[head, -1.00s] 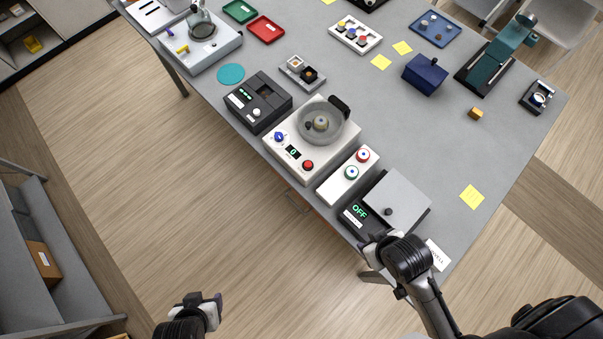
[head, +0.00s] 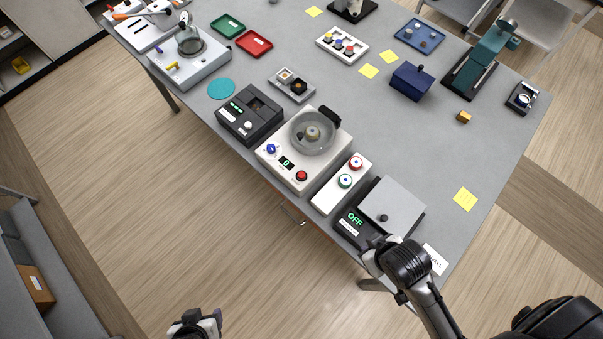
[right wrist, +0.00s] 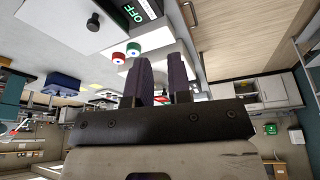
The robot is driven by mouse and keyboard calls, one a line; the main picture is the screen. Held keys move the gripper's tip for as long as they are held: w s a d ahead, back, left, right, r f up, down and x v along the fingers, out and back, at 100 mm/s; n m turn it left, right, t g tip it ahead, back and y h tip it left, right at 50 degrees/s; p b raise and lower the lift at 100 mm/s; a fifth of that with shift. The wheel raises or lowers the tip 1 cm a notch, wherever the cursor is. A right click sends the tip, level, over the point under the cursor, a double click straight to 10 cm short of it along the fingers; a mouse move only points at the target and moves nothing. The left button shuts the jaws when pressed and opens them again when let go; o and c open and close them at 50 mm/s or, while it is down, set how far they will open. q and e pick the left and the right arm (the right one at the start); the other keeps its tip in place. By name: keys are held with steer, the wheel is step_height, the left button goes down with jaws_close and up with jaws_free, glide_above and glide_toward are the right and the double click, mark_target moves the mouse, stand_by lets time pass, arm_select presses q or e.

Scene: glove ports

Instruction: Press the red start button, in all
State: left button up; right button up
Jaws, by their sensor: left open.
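My left gripper (head: 207,318) is open and empty over the floor at the lower left, away from the table. My right gripper (head: 374,246) is at the table's front edge by the OFF device; in its wrist view (right wrist: 160,75) its fingers stand apart with nothing between them.
A dark device reading OFF (head: 352,232) with a grey plate stands near my right gripper. A black box (head: 250,115) stands left of the white machine. Trays, a blue box (head: 411,82) and a teal instrument (head: 485,60) stand farther back. The table's right part is largely clear.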

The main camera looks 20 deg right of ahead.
steer(key=shift+a, duration=0.1)
jaws_close()
steer(key=shift+d, duration=0.2)
steer(key=shift+a, duration=0.15)
stand_by(0.7)
